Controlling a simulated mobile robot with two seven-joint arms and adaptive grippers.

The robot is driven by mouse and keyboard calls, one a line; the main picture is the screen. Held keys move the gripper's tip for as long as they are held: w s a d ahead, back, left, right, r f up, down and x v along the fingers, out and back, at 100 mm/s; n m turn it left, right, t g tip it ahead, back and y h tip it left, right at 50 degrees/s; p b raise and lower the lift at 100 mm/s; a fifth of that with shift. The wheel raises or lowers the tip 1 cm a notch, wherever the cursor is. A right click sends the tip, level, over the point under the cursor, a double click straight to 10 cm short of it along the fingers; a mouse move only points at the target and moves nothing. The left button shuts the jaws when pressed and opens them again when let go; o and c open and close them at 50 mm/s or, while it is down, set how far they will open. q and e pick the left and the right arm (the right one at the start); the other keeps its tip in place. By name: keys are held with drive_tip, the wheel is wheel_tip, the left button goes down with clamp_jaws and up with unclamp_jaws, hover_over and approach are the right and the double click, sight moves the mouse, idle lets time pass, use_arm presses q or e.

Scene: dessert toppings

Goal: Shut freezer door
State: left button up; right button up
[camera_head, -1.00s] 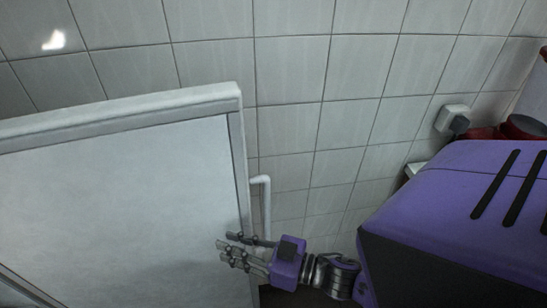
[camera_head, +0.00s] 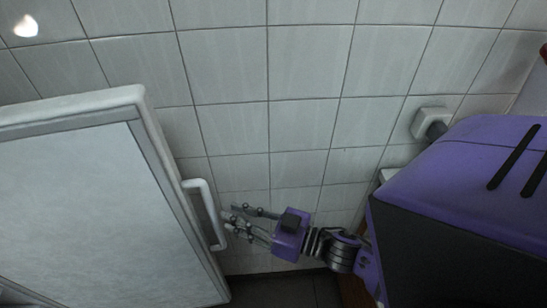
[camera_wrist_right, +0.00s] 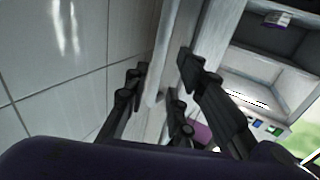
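The freezer door (camera_head: 70,200) stands open on the left of the head view, its broad pale panel and grey border facing me. Its white handle (camera_head: 205,213) sticks out past the right edge. My right gripper (camera_head: 230,220) is just right of the handle, fingers spread and pointing left at it; I cannot tell whether they touch it. In the right wrist view my right gripper (camera_wrist_right: 160,85) has its fingers apart, with a pale upright edge (camera_wrist_right: 165,50) showing between them. No object is held. My left gripper is not in view.
A tiled wall (camera_head: 305,70) closes off the back. A socket with a plug (camera_head: 430,124) is on it at right. The right wrist view shows a pale open compartment (camera_wrist_right: 255,75) with shelves and small items at right. Dark floor (camera_head: 290,290) shows below my right gripper.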

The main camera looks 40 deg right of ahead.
sight(213, 206)
drive_tip(key=p+x, duration=0.1)
drive_tip(key=x, duration=0.7)
drive_tip(key=shift+d+r, duration=0.1)
drive_tip(key=shift+r, duration=0.1)
clamp_jaws()
